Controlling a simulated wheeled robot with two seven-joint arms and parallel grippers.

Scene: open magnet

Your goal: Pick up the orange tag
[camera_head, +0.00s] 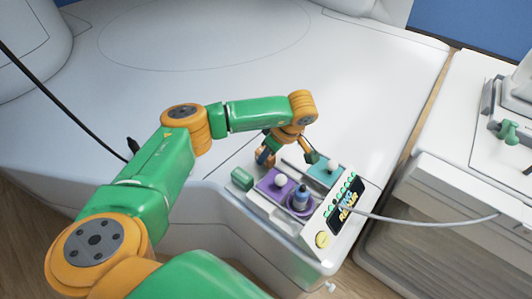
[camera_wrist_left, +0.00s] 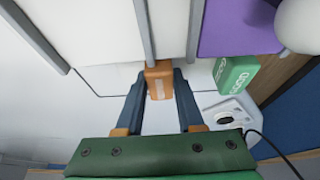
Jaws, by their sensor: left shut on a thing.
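The orange tag (camera_wrist_left: 158,79) is a small orange block with a pale label, between the dark fingertips of my left gripper (camera_wrist_left: 161,76) in the left wrist view. The fingers touch it on both sides and are shut on it. In the head view my left gripper (camera_head: 285,152) hangs at the far left edge of a white control panel (camera_head: 262,213). My right gripper is in neither view.
A green tag (camera_head: 241,178) sits at the panel's left corner, close to the gripper; it also shows in the left wrist view (camera_wrist_left: 236,75). A grey cable (camera_head: 430,218) runs right.

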